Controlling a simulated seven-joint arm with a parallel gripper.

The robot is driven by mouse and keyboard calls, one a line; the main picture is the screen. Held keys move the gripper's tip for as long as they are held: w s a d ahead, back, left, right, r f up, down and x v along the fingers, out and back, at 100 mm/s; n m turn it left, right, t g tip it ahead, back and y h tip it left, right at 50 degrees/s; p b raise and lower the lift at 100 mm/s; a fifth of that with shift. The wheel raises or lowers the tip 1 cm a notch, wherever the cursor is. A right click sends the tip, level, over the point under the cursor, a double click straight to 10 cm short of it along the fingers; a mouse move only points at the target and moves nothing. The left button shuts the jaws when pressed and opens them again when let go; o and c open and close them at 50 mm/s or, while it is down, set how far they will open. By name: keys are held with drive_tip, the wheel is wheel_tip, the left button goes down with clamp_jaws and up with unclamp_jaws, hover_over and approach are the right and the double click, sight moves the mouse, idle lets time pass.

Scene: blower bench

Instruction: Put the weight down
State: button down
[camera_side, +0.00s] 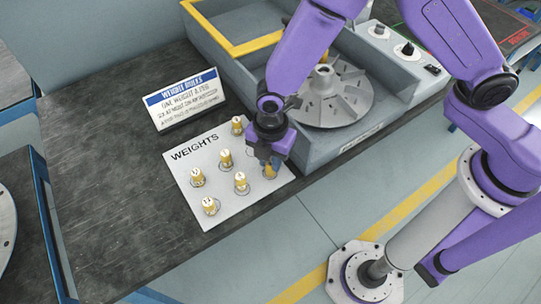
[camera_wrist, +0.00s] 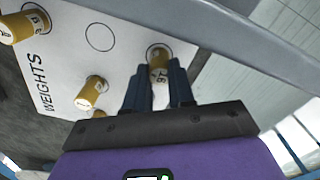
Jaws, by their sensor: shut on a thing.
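My gripper (camera_side: 270,160) is shut on a brass weight (camera_side: 269,172) near the right edge of the white WEIGHTS card (camera_side: 190,158). In the wrist view, my gripper's fingers (camera_wrist: 160,75) stand either side of this brass weight (camera_wrist: 158,58), which has a white label; part of a printed ring shows around it. I cannot tell whether its base touches the card. An empty printed ring (camera_wrist: 99,37) shows beside it in the wrist view. Other brass weights stand on the card, among them one at the back (camera_side: 237,125) and one in front (camera_side: 210,205).
A blue-headed sign (camera_side: 186,99) stands behind the card. The grey blower housing (camera_side: 330,150) with its finned wheel (camera_side: 330,95) rises close to the right of my gripper. The dark bench top (camera_side: 100,190) is clear to the left of the card.

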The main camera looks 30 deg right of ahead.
sight(270, 162)
drive_tip(key=c, duration=1)
unclamp_jaws()
drive_tip(key=shift+o, duration=0.2)
wheel_tip(270, 162, up, 12)
drive_tip(key=r, duration=0.1)
drive_tip(key=s+d+r+m, duration=0.2)
drive_tip(key=s+d+m, duration=0.1)
drive_tip(key=s+d, duration=0.3)
drive_tip(key=s+d+r+m, duration=0.3)
drive_tip(key=s+d+m, duration=0.1)
drive_tip(key=d, duration=0.6)
drive_tip(key=s+d+r+m, duration=0.2)
drive_tip(key=s+d+m, duration=0.2)
drive_tip(key=s+d, duration=0.3)
drive_tip(key=shift+s+d+r, duration=0.25)
drive_tip(key=shift+s+d, duration=0.1)
drive_tip(key=shift+d, duration=0.5)
